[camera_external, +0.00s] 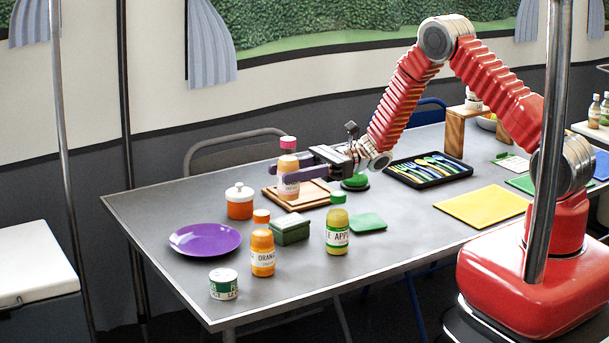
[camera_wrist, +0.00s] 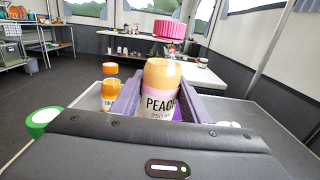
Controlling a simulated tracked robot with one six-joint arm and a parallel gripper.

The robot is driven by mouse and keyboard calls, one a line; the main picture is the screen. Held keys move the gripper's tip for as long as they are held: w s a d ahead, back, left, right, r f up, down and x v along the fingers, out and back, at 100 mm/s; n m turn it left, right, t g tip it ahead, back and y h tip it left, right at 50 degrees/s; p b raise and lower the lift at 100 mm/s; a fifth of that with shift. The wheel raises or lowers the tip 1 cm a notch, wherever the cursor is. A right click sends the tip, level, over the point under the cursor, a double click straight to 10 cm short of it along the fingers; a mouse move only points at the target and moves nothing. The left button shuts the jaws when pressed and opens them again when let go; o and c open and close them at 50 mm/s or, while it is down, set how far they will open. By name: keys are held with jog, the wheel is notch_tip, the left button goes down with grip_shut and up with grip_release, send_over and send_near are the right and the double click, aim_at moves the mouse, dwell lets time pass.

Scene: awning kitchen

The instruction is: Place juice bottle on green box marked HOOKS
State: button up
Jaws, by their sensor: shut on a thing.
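My gripper (camera_external: 289,169) is shut on a peach juice bottle (camera_external: 289,188) with a pink cap and a pale label, held upright between its purple fingers. In the wrist view the bottle (camera_wrist: 160,88) reads "PEAC" and stands between the fingers (camera_wrist: 165,108). In the external view its base overlaps the wooden board (camera_external: 312,200); I cannot tell whether it touches the board. A small green box (camera_external: 290,231) sits nearer the camera, in front of the bottle. Its lettering is too small to read.
An orange juice bottle (camera_external: 262,253) and a green-capped apple bottle (camera_external: 337,232) flank the box closely. An orange pot (camera_external: 240,203), purple plate (camera_external: 205,240), green-labelled can (camera_external: 223,284) and flat green pad (camera_external: 368,223) are nearby. A cutlery tray (camera_external: 430,170) lies farther right.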

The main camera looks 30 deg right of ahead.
aim_at(289, 194)
jog(key=shift+f, duration=0.9)
jog(key=shift+f, duration=1.9)
jog(key=o, duration=1.3)
jog(key=shift+f, duration=0.1)
jog(key=shift+d, duration=0.1)
jog(key=d, duration=1.2)
